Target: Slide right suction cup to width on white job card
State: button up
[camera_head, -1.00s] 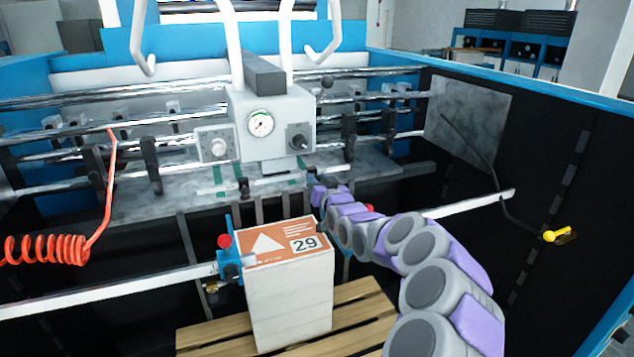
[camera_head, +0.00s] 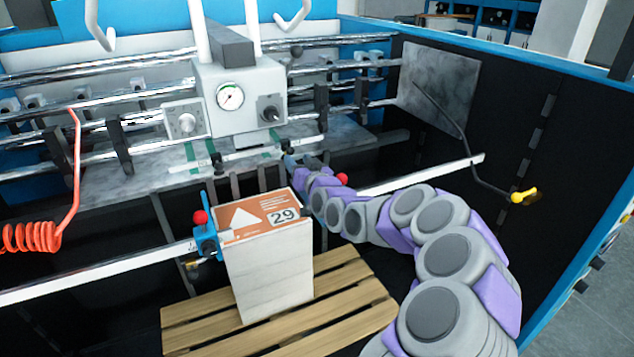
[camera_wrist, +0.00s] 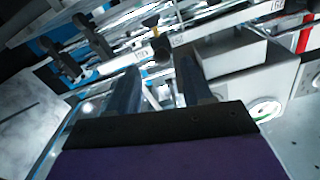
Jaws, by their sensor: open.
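My gripper (camera_head: 292,162) reaches over the stack to the white crossbar (camera_head: 243,157) below the gauge box. In the wrist view its two dark fingers (camera_wrist: 158,68) are apart with nothing held between them. Another small dark holder (camera_head: 217,160) sits on the crossbar further left. I cannot identify the white job card with certainty.
A tall white stack (camera_head: 268,275) with an orange label marked 29 (camera_head: 262,216) stands on a wooden pallet (camera_head: 350,290). A blue side guide with a red knob (camera_head: 201,217) touches its left. The gauge box (camera_head: 238,95) and metal rods (camera_head: 150,88) crowd the space above.

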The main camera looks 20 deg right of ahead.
jog(key=s, duration=1.1)
jog(key=shift+s+d+p, duration=0.3)
jog(key=shift+s+p, duration=0.05)
jog(key=shift+p, duration=0.1)
jog(key=s+a+f+n+g+y, duration=0.1)
jog(key=s+a+f+n+g, duration=0.1)
jog(key=s+a+f+g, duration=0.35)
jog(key=s+a+f+n+g+y, duration=0.1)
jog(key=s+a+f+n+g, duration=0.1)
jog(key=s+a+g, duration=0.45)
jog(key=s+a+m+g+h, duration=0.2)
jog(key=s+g, duration=0.5)
jog(key=s, duration=2.5)
jog(key=shift+r+g+h, duration=0.25)
jog(key=shift+g+h, duration=0.05)
jog(key=shift+g, duration=0.1)
